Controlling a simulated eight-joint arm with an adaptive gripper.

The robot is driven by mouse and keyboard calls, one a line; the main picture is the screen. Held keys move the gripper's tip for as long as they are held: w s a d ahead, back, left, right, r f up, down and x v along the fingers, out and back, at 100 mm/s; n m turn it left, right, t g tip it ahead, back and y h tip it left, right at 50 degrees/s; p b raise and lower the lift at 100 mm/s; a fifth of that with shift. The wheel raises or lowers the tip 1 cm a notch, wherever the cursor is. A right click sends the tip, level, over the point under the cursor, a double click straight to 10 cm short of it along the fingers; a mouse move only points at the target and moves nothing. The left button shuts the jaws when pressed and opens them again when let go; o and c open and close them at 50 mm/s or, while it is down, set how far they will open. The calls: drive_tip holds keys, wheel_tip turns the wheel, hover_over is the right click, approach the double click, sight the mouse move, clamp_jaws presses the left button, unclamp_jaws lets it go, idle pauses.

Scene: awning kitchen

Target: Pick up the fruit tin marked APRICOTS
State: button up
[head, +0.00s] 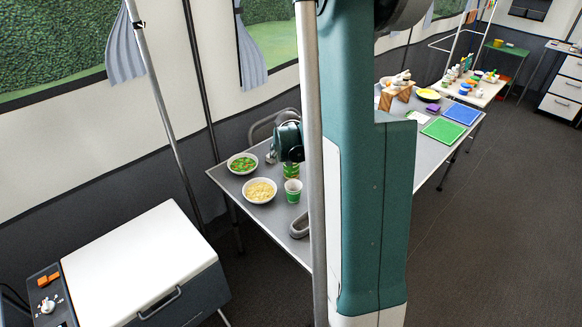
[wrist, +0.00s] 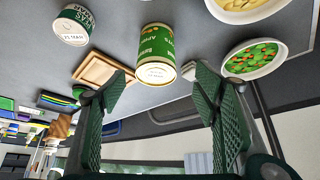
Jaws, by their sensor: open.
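A green tin (wrist: 157,45) with pale lettering stands on the grey table. Its upside-down lettering seems to read apricots but is not sharp. In the wrist view it lies between and beyond the fingertips of my gripper (wrist: 160,78), which is open and empty. In the head view my gripper (head: 289,150) is just above and behind this tin (head: 291,170), pointing down, its fingers mostly hidden. A second white-and-green container (wrist: 73,26), with a label too small to read surely, stands to the left in the wrist view.
A bowl of peas and carrots (head: 242,162) and a bowl of pale pasta-like food (head: 260,190) stand left of the tin in the head view. A wooden tray (wrist: 98,70) lies behind it in the wrist view. My column hides part of the table.

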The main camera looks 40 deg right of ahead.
drive_tip(key=shift+d+f, duration=0.5)
drive_tip(key=shift+d, duration=0.1)
drive_tip(key=shift+b+x, duration=0.3)
drive_tip(key=shift+x, duration=0.95)
drive_tip(key=shift+b+x, duration=0.85)
drive_tip(key=shift+x, duration=1.75)
drive_tip(key=shift+a+f, duration=0.1)
drive_tip(key=shift+a, duration=0.05)
drive_tip(key=c, duration=1.2)
